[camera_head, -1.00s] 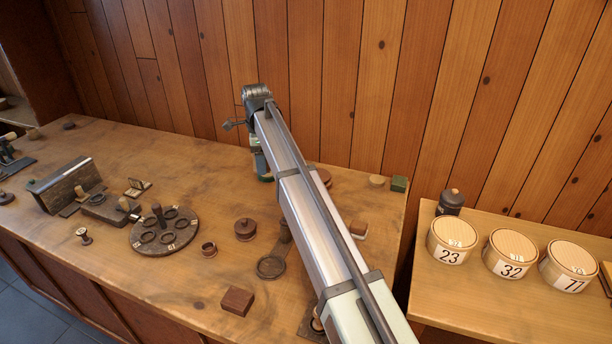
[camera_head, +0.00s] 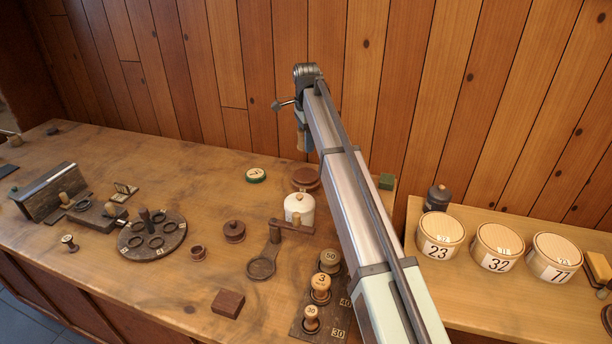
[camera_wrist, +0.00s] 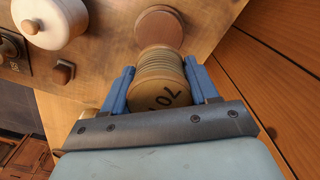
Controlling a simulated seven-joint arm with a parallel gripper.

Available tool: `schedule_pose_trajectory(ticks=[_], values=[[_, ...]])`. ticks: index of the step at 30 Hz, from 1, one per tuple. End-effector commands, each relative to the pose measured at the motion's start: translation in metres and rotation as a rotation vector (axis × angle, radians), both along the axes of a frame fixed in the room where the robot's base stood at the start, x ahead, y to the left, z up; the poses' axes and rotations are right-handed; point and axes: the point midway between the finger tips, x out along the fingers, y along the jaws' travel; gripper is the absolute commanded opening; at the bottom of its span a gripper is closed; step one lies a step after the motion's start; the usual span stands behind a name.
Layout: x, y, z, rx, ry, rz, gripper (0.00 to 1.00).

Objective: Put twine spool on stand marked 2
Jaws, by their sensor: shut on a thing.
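My gripper (camera_wrist: 160,70) has blue fingers and is shut on a ribbed tan spool, the twine spool (camera_wrist: 160,82), with dark digits on its face that show upside down. In the head view the spool (camera_head: 301,142) hangs clear of the table, partly hidden by my arm. A reddish-brown round stand (camera_head: 305,178) lies below it; in the wrist view this stand (camera_wrist: 158,28) shows just past the spool's far end. I see no number on it.
A white pot (camera_head: 299,208) with a wooden knob stands close in front of the reddish stand. A green block (camera_head: 386,181) is to the right, the plank wall behind.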

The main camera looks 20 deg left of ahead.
Motion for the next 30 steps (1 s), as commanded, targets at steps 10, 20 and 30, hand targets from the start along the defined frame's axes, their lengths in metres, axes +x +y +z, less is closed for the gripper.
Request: schedule_pose_trajectory(ticks=[10,20,30], values=[[-0.001,0.0,-0.018,-0.002,0.002,0.081,0.27],[-0.001,0.0,-0.063,-0.002,0.002,0.08,0.27],[-0.001,0.0,-0.096,-0.002,0.002,0.079,0.27]])
